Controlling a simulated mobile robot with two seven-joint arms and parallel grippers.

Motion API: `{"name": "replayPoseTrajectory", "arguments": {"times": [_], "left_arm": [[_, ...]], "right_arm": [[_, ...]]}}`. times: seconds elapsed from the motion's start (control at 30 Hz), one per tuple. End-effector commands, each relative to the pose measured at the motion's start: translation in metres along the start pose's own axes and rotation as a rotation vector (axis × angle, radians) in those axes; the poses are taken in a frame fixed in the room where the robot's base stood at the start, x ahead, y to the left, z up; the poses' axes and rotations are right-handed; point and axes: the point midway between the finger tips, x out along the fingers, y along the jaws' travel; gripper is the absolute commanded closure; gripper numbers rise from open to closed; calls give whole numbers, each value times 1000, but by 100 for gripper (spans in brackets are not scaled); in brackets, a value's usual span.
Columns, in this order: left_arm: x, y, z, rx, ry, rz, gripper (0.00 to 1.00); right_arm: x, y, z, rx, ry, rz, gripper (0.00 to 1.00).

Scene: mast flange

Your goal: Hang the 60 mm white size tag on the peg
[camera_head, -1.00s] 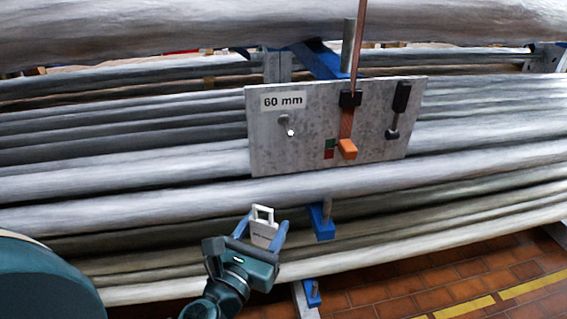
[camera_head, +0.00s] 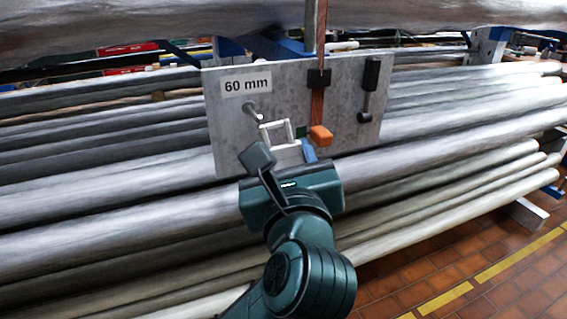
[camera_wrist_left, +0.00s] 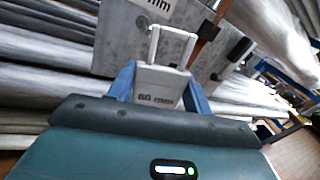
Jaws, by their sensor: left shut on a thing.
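The peg (camera_head: 255,111) is a short metal pin with a bright tip on the grey plate (camera_head: 340,140), under the 60 mm label (camera_head: 246,85). In the head view the loop appears just below and right of the peg tip; the gap in depth is unclear. My right gripper is not in view.
An orange block (camera_head: 320,136) on a copper-coloured strip is close to the right of the tag. A black latch (camera_head: 370,75) with a knob sits further right on the plate. Long grey pipes (camera_head: 120,200) lie behind and below.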

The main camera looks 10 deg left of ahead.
Motion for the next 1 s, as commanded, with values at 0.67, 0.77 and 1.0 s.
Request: {"name": "replayPoseTrajectory", "arguments": {"times": [0.67, 0.77, 1.0], "left_arm": [[40, 12, -1, 0, -3, 2, 73], [46, 14, -2, 1, -3, 1, 73], [60, 18, -2, 0, -3, 2, 73]], "right_arm": [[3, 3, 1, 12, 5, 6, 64], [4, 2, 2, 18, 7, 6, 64], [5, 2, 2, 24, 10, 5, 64]]}}
